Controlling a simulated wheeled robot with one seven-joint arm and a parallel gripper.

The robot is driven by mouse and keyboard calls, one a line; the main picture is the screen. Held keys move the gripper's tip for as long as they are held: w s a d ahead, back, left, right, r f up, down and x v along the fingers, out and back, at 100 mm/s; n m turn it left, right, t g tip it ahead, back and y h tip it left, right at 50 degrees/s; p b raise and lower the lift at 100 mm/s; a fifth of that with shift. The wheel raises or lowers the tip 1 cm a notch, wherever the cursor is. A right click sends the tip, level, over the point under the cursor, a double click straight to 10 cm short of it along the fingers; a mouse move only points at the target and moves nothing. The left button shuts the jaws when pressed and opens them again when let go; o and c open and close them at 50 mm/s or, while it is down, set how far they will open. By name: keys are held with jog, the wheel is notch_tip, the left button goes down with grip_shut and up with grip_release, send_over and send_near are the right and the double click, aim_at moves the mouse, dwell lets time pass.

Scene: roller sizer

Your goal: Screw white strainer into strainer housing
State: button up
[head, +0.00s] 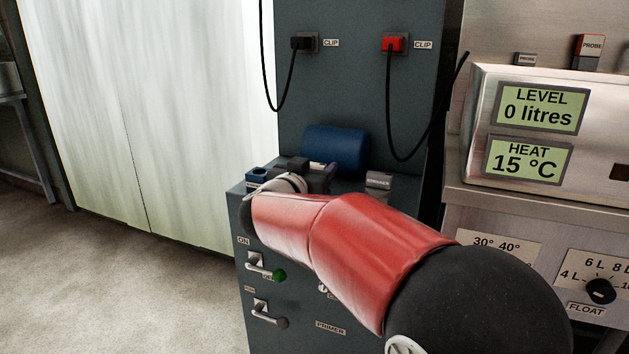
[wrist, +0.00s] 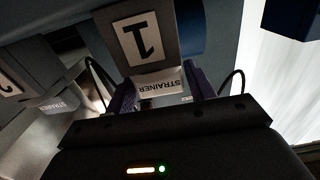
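My gripper (head: 318,178) is at the top of the blue-grey cabinet, largely hidden behind my red arm in the head view. In the wrist view its two purple fingers (wrist: 164,93) are spread apart, one on each side of a white label reading STRAINER. That label is on the front of a grey block (wrist: 143,40) marked 1. A second block (wrist: 8,85), marked 2, with its own STRAINER label (wrist: 58,104), is at the left. I cannot make out the white strainer or tell which part is its housing. I see nothing clearly gripped.
A blue cylinder (head: 335,148) lies at the back of the cabinet top (head: 400,190). A small blue part (head: 257,176) is at its left end. Black cables hang from a black clip (head: 303,43) and a red clip (head: 394,44). A steel machine (head: 480,120) stands right.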

jog(key=c, duration=0.6)
jog(key=shift+r, duration=0.1)
jog(key=shift+c, duration=0.2)
notch_tip(320, 180, up, 20)
jog(key=p, duration=0.4)
